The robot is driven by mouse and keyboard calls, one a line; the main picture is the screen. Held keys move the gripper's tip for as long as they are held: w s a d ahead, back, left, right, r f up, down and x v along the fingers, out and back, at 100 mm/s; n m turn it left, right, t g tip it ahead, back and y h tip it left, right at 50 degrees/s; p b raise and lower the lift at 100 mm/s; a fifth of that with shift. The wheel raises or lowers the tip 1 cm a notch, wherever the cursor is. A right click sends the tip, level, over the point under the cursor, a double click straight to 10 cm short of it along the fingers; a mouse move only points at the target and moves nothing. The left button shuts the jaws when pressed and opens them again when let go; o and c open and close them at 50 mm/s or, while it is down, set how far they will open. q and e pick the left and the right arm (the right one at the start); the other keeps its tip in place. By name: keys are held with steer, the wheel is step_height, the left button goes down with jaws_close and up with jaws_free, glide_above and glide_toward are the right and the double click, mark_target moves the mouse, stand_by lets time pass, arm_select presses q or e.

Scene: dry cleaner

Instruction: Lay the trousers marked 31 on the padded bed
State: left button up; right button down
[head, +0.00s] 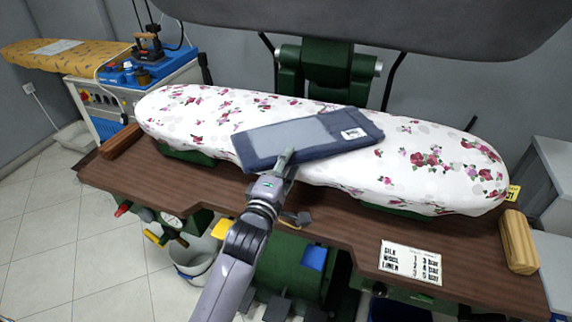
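The folded dark blue trousers (312,138) are over the middle of the padded bed (215,112), which has a white cover with red and pink flowers. A paler blue panel shows on their top. A small white tag (354,134) is near their right end; its number is too small to read surely. My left gripper (286,160) is at the trousers' front edge, with one finger over the top and the other hidden, and looks shut on them. I cannot tell whether their whole underside touches the bed. My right gripper is out of view.
The dark upper press plate (380,25) hangs open above and behind the bed. A wooden block (518,242) and a settings card (411,262) are on the brown table (345,225). An iron (148,45) stands at the back left. Both ends of the bed are clear.

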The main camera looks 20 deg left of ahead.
arm_select(q)
steer(key=shift+r, duration=0.2)
steer(key=s+b, duration=0.1)
steer(key=s, duration=1.1)
steer(key=shift+a+f+b, duration=0.15)
steer(key=shift+a+b, duration=0.05)
steer(key=shift+b, duration=0.1)
steer(key=shift+f, duration=0.1)
